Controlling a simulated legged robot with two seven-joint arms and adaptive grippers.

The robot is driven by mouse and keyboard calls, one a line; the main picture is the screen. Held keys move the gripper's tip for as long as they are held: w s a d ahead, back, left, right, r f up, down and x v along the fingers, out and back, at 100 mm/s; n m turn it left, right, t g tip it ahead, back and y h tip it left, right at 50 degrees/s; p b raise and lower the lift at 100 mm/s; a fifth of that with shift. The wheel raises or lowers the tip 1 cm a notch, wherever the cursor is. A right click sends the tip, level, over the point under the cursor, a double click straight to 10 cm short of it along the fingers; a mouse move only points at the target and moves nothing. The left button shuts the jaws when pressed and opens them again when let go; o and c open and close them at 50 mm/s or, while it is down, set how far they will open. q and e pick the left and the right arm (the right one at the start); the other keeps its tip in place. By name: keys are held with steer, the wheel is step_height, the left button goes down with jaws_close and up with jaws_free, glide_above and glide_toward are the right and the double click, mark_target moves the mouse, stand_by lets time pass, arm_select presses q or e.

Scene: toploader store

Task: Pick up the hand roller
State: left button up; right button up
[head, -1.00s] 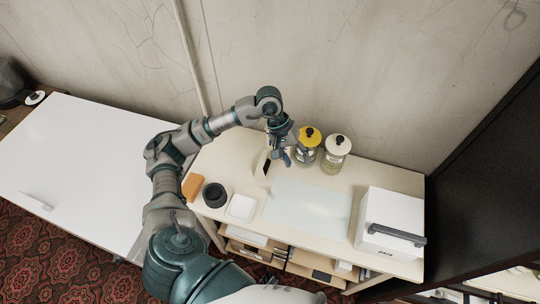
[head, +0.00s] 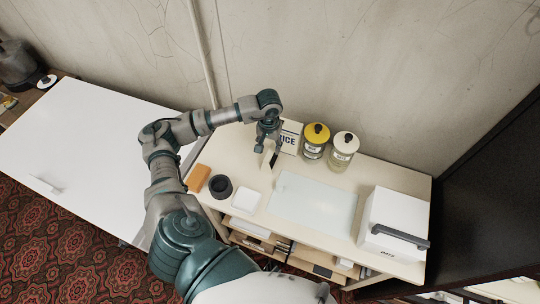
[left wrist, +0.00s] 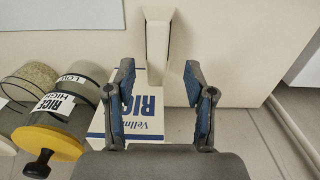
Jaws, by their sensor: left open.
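I cannot pick out a hand roller for certain. A slim cream upright piece (head: 267,160) with a dark slot or side stands on the cream workbench (head: 390,179) just below my left gripper (head: 268,146). A pale, narrow upright piece (left wrist: 157,45), likely the same one, shows in the left wrist view beyond and between the fingertips of my left gripper (left wrist: 158,78). The fingers are spread open and hold nothing. Whether they touch the piece cannot be told. My right gripper is not in view.
A white-and-blue box (head: 290,138) stands behind the gripper, beside a yellow-lidded jar (head: 316,140) and a white-lidded jar (head: 342,151). An orange block (head: 198,178), black round holder (head: 220,186), white pad (head: 246,199), pale mat (head: 312,205) and white handled machine (head: 390,218) occupy the bench.

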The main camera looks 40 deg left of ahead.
mark_target(270, 152)
arm_select(q)
step_height(270, 152, down, 5)
steer(key=shift+w+r+p, duration=0.1)
steer(key=shift+r+p, duration=0.1)
steer(key=shift+p, duration=0.3)
steer(key=shift+d+f, duration=0.15)
steer(key=shift+f, duration=0.15)
jaws_close()
